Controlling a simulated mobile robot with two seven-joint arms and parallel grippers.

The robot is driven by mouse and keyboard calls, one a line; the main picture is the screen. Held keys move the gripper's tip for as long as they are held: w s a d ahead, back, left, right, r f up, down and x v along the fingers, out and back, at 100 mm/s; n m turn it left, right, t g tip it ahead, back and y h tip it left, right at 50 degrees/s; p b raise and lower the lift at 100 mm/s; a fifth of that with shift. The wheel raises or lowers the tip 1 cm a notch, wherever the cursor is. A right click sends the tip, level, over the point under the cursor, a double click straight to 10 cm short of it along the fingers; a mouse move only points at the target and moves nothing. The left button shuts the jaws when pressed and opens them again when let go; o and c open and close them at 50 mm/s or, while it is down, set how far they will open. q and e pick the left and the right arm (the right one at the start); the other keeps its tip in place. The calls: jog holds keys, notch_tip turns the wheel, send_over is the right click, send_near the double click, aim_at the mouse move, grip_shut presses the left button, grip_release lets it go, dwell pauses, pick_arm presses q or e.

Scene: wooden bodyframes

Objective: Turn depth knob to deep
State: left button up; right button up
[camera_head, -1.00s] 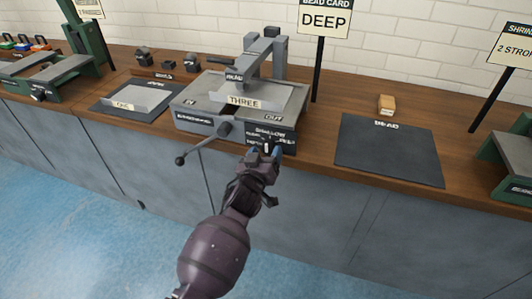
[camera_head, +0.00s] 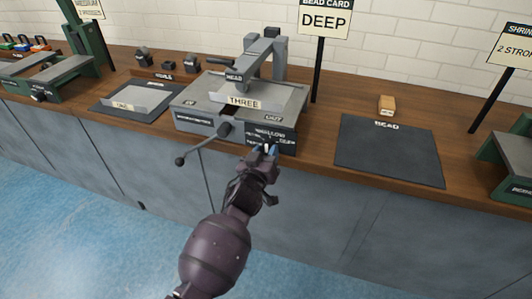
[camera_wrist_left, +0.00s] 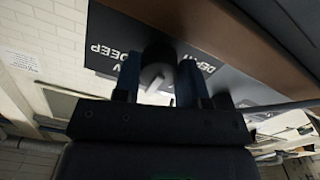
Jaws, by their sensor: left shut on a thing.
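The grey bead machine (camera_head: 200,112) stands on the bench. A dark panel (camera_head: 284,134) with depth lettering is on its front right. My left gripper (camera_head: 268,150) is at this panel, its two blue-tipped fingers around the depth knob. In the left wrist view the round dark grey knob (camera_wrist_left: 156,68) sits between the fingers of my left gripper (camera_wrist_left: 158,82); "DEEP" and "DEPTH" lettering shows on the panel behind. The gripper hides most of the knob in the head view. My right gripper is not in view.
A crank lever (camera_head: 203,146) with a ball end sticks out left of my gripper.

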pick_arm(q)
jog(key=m, duration=0.4)
jog(key=shift+r+p, duration=0.1)
jog(key=shift+p, duration=0.2)
jog(key=m, duration=0.5)
jog(key=shift+a, duration=0.15)
jog(key=shift+m, duration=1.5)
